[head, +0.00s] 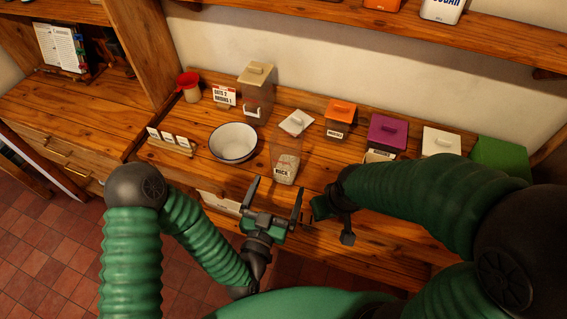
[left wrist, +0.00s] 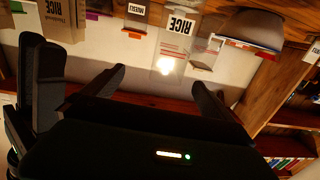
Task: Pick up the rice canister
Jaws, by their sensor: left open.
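The rice canister (head: 288,153) is a clear, tall box with a white lid and a rice label, upright near the counter's front edge. It shows upside down in the left wrist view (left wrist: 174,48), beyond and between my finger tips. My left gripper (head: 273,198) is open and empty, just in front of the canister's lower part. Its fingers also show in the left wrist view (left wrist: 160,85). Whether they touch the canister I cannot tell. My right gripper (head: 334,216) is to the right, near the front edge; its jaw state is unclear.
A white bowl (head: 233,142) stands close left of the canister. A tall beige-lidded canister (head: 257,92) is behind. An orange-lidded canister (head: 339,118), a purple-lidded one (head: 387,132) and a white-lidded one (head: 440,141) stand to the right. A small label rack (head: 170,143) is left.

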